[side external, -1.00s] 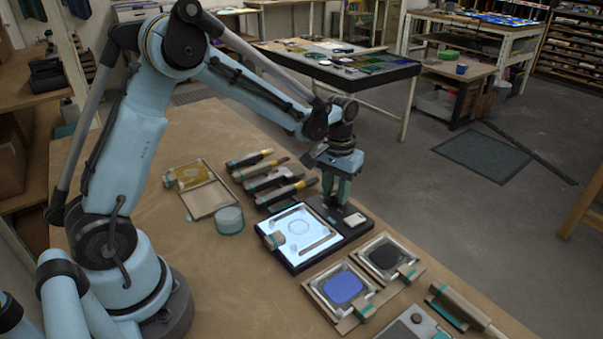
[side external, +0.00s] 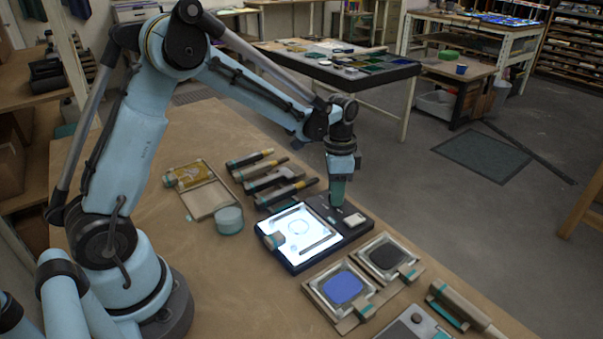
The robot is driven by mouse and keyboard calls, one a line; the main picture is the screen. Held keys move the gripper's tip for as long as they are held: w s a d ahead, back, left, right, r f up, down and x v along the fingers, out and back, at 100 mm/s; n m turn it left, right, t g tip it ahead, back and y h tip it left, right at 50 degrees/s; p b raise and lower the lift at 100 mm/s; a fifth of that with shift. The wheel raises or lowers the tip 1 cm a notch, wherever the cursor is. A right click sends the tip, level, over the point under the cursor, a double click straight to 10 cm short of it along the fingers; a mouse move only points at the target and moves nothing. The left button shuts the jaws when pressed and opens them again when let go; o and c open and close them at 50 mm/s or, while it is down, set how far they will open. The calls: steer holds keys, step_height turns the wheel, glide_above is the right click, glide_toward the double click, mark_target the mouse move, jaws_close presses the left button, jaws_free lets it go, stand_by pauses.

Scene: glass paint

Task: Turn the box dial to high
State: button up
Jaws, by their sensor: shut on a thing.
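The light box (side external: 347,238) is a dark, flat case on the bench with a bright white panel (side external: 318,226). A faint ring outline shows on the panel. My gripper (side external: 337,203) points straight down at the box's far edge, its teal fingers seen nearly edge-on. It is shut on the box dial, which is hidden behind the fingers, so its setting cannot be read. A small white block (side external: 354,220) sits on the dark case, just right of and nearer than the fingers.
Handled tools (side external: 272,182) lie left of the box, near my gripper. A round pale tub (side external: 229,220) stands further left. Trays with blue (side external: 342,287) and black (side external: 387,256) pads are at the front right. Bare bench lies at the front left.

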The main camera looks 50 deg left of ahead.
steer(key=shift+m, duration=0.7)
steer(key=o, duration=1.1)
steer(key=shift+c, duration=0.2)
steer(key=shift+r, duration=0.1)
step_height(320, 180, up, 12)
